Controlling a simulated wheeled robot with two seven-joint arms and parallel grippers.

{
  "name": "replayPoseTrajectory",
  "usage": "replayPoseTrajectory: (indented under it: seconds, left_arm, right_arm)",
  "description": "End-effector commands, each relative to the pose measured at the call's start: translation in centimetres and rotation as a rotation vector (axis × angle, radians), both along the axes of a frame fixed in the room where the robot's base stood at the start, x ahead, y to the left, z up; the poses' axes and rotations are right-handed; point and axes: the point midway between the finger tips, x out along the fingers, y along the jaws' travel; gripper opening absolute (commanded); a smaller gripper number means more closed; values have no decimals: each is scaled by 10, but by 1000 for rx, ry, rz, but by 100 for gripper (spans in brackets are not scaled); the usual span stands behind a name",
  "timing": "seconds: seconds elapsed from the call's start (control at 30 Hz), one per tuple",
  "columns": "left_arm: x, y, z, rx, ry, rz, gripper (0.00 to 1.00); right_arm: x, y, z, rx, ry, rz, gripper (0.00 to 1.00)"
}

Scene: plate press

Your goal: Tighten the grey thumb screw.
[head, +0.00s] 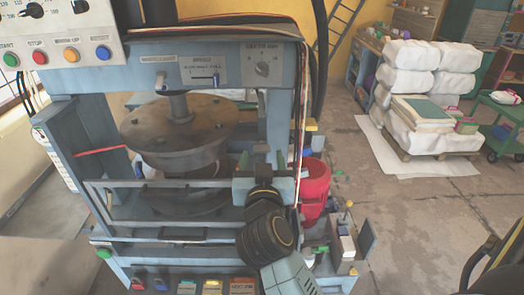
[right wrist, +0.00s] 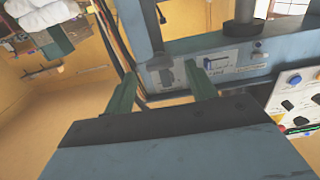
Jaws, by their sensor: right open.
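A small grey-blue knob (head: 162,83), which looks like the thumb screw, sits under the left label on the press's front beam. It seems to show in the right wrist view (right wrist: 258,44), beyond the fingers on the right. How tight it is cannot be told. My right gripper (head: 262,160) is open and empty below the right part of the beam, lower and to the right of the knob. In the right wrist view its two green fingers (right wrist: 162,70) point toward the panel, with the dark dial (right wrist: 165,77) between their tips. My left gripper is not in view.
The beam also carries a slider (head: 205,77) and a dial (head: 262,69). A button box (head: 70,52) hangs at the upper left. A guard frame (head: 150,184) crosses the press front. A red bucket (head: 315,187) stands to the right, with open floor beyond.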

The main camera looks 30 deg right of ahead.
Motion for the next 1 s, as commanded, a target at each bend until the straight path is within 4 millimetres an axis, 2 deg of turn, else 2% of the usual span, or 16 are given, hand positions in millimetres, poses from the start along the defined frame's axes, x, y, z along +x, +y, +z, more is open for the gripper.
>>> replayPoseTrajectory:
  seconds: [0.2, 0.57, 0.9, 1.0]
  left_arm:
    - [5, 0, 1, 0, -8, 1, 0]
    - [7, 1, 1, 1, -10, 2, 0]
    - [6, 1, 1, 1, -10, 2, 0]
    - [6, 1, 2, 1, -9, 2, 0]
  right_arm:
    - [20, -12, 0, 0, 0, 0, 56]
    - [23, -14, 0, 0, 0, 0, 55]
    - [23, -14, 0, 0, 0, 1, 12]
    - [23, -14, 0, 1, -1, 1, 12]
